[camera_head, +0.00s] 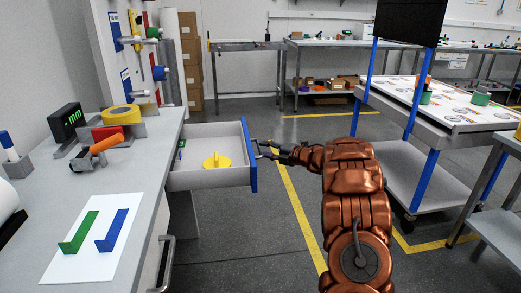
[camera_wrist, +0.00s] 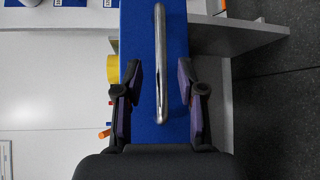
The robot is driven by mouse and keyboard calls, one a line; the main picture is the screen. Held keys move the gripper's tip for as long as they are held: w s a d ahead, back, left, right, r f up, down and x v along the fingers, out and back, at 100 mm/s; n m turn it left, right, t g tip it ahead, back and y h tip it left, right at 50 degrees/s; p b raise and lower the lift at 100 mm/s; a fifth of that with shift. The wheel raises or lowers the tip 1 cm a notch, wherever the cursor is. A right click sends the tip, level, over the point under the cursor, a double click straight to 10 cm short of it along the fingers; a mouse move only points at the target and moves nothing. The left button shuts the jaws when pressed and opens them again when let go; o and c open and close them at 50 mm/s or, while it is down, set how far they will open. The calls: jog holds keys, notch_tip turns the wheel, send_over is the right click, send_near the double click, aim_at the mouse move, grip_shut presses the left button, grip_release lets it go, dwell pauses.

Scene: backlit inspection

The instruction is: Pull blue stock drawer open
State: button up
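The blue-fronted stock drawer (camera_head: 251,158) stands pulled out from the right side of the grey bench, with its inside showing. A yellow round piece with a raised knob (camera_head: 217,161) and a small green item (camera_head: 182,149) lie in it. In the wrist view, the blue front (camera_wrist: 176,25) carries a straight metal bar handle (camera_wrist: 160,40). My gripper (camera_wrist: 160,64) is open, with one finger on each side of the handle and a visible gap to both. In the head view, my gripper (camera_head: 262,149) is at the drawer front; its contact there is too small to tell.
The bench top (camera_head: 50,190) holds a white sheet (camera_head: 90,250) with green and blue brackets. A lower handle (camera_head: 166,262) juts from the bench front. A blue-posted cart (camera_head: 390,170) stands to the right. Floor between is clear.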

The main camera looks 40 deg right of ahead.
jog(key=v, duration=0.8)
jog(key=shift+f, duration=0.1)
jog(key=w+r+m+g+h+p, duration=0.25)
jog(key=r+m+h+p, duration=0.75)
jog(key=r, duration=0.9)
jog(key=s+a+r+m+g+h+p, duration=0.1)
jog(key=s+a+r+m+g+p, duration=0.15)
jog(key=a+r+m+p, duration=0.2)
jog(key=s+a+r+m+g+y+p, duration=0.1)
jog(key=s+a+m+g+y+p, duration=0.2)
jog(key=s+a, duration=1.5)
jog(key=s+a+r+m+g+y+p, duration=0.1)
jog(key=s+a+m+g+y+p, duration=0.2)
jog(key=s+a+g+p, duration=0.6)
jog(key=s+a+m+p, duration=0.1)
jog(key=s+a, duration=0.4)
jog(key=s, duration=0.2)
jog(key=s+a+m+p, duration=0.1)
jog(key=s+a, duration=0.4)
jog(key=s, duration=0.3)
jog(key=shift+s+r, duration=0.15)
jog(key=shift+r, duration=0.25)
